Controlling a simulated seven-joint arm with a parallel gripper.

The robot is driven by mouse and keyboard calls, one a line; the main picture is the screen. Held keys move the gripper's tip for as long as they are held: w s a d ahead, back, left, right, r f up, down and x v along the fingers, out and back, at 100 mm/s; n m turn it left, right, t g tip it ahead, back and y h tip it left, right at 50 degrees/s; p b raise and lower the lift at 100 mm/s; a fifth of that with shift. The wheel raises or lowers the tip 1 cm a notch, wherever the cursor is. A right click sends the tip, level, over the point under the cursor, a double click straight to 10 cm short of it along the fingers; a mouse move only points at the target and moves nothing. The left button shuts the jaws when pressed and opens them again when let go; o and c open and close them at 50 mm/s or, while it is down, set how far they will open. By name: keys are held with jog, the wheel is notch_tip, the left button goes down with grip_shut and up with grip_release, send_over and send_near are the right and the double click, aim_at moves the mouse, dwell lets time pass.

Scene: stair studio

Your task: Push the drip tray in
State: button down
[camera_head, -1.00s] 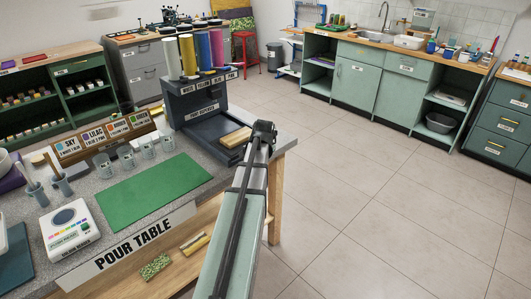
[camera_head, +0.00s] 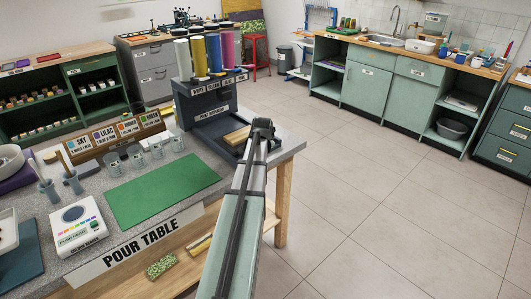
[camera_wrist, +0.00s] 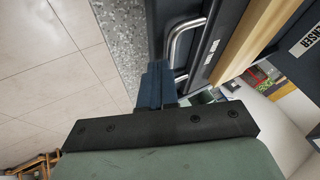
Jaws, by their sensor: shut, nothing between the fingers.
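The drip tray (camera_head: 213,132) is a dark tray at the foot of the dark paint dispenser (camera_head: 204,98) on the pour table. It sticks out toward the table's right edge, with a wooden slab (camera_head: 237,135) on it. In the wrist view the tray's dark front (camera_wrist: 207,58) has a silver bar handle (camera_wrist: 176,48) and a pale label. My gripper (camera_head: 263,125) is at the tray's right end, and my arm hides part of that end. In the wrist view its shut blue fingers (camera_wrist: 156,82) are beside the handle; I cannot tell whether they touch.
The grey pour table (camera_head: 285,148) carries a green mat (camera_head: 162,190), several clear cups (camera_head: 157,150) and a scale (camera_head: 78,226) left of my arm. Coloured paint tubes (camera_head: 214,52) stand on the dispenser. Open tiled floor (camera_head: 370,190) lies to the right.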

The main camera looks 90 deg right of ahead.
jog(key=shift+s+a, duration=0.1)
jog(key=shift+a, duration=0.05)
jog(key=shift+s+a, duration=0.2)
jog(key=shift+s, duration=0.05)
jog(key=s+a+f+v, duration=0.1)
jog(key=s+v, duration=0.1)
jog(key=v, duration=1)
jog(key=s+f+m, duration=0.2)
jog(key=s, duration=0.8)
jog(key=w+d+f+t, duration=0.1)
jog(key=w+d+f, duration=0.1)
jog(key=w, duration=0.2)
jog(key=w+d+f+t, duration=0.2)
jog(key=w+d, duration=0.1)
jog(key=w+d+f+n+t+y, duration=0.1)
jog(key=w+d+f+t, duration=0.1)
jog(key=w+d+f, duration=0.1)
jog(key=shift+w, duration=0.85)
jog(key=shift+w+d+f, duration=0.1)
jog(key=shift+w+d, duration=0.25)
jog(key=shift+w, duration=0.1)
